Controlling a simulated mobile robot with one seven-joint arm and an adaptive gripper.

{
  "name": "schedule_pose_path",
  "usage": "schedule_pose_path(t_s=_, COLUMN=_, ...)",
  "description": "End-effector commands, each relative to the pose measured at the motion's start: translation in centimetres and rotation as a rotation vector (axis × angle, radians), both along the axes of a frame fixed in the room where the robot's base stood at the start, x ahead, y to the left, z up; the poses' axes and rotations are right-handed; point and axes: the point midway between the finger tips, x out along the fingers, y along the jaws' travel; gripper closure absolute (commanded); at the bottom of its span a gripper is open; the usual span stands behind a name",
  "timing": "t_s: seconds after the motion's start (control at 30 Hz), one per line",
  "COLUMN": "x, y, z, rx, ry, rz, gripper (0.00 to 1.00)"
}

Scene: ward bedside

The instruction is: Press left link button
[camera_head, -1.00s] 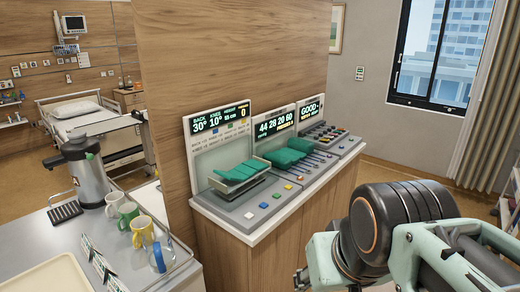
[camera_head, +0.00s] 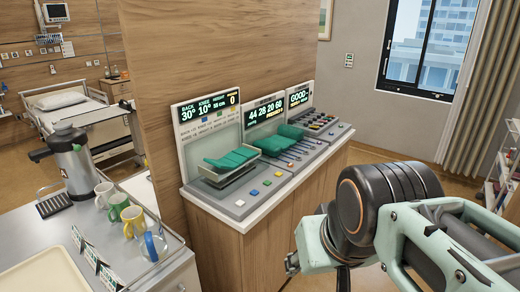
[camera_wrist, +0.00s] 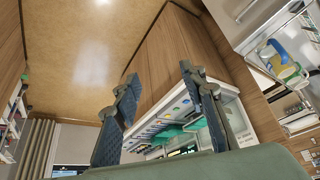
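Three control panels stand side by side on a wooden counter (camera_head: 250,222). The left panel (camera_head: 218,203) has a BACK/KNEE/HEIGHT display, a small green bed model and a front row of small buttons (camera_head: 253,192). The middle panel (camera_head: 266,110) shows "44 28 20 60" and has another green model and sliders. The right panel (camera_head: 299,97) reads "GOOD" and has several knobs. Which button is the left link button is too small to read. My gripper (camera_wrist: 160,78) is open and empty in the wrist view, apart from the panels, which show between and behind its fingers.
A metal trolley (camera_head: 165,266) at the left holds a flask (camera_head: 72,168), several mugs (camera_head: 133,222) and small cards. A wooden partition (camera_head: 160,60) rises behind the panels. A hospital bed (camera_head: 62,102) is at the back left. Open floor (camera_head: 385,155) lies right of the counter.

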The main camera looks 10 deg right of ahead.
Motion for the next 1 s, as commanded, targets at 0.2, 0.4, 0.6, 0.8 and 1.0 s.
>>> schedule_pose_path(t_s=0.2, x=0.0, y=0.0, z=0.0, rx=0.0, ry=0.0, rz=0.0, gripper=0.88)
schedule_pose_path(t_s=0.4, x=0.0, y=0.0, z=0.0, rx=0.0, ry=0.0, rz=0.0, gripper=1.0)
schedule_pose_path(t_s=0.6, x=0.0, y=0.0, z=0.0, rx=0.0, ry=0.0, rz=0.0, gripper=1.0)
schedule_pose_path(t_s=0.8, x=0.0, y=0.0, z=0.0, rx=0.0, ry=0.0, rz=0.0, gripper=1.0)
schedule_pose_path(t_s=1.0, x=0.0, y=0.0, z=0.0, rx=0.0, ry=0.0, rz=0.0, gripper=1.0)
